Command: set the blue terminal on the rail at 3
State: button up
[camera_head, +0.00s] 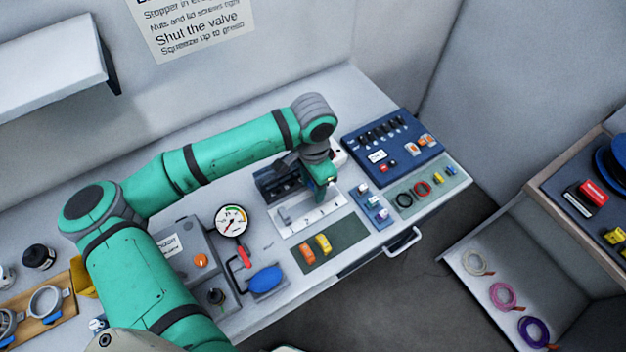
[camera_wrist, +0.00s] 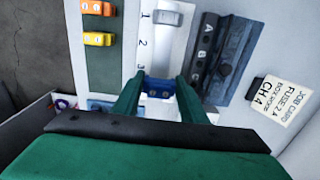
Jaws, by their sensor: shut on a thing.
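My gripper (camera_head: 322,192) is at the right end of the white rail plate (camera_head: 296,231) in the head view. In the wrist view its green fingers (camera_wrist: 160,92) are shut on the blue terminal (camera_wrist: 160,86). The plate, also in the wrist view (camera_wrist: 140,55), carries the marks 1, 2 and 3. A grey piece (camera_wrist: 167,17) sits on the rail beside 1. The blue terminal shows just on the near side of mark 3. Its underside is hidden, so I cannot tell whether it touches the rail.
An orange terminal (camera_head: 307,257) and a yellow one (camera_head: 323,244) lie on a green mat (camera_head: 344,236). A dark block marked A, B, C (camera_wrist: 228,55) stands close to the rail. A blue panel (camera_head: 427,152) and a small blue holder (camera_head: 383,221) are right of my gripper.

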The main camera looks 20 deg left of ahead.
aim_at(312, 203)
jog(key=shift+f, duration=2.1)
jog(key=shift+s+a+f, duration=0.1)
jog(key=shift+s+a, duration=0.05)
jog(key=shift+s, duration=0.1)
jog(key=shift+f, duration=0.1)
jog(key=shift+f, duration=0.2)
dwell(1.2)
jog(key=o, duration=1)
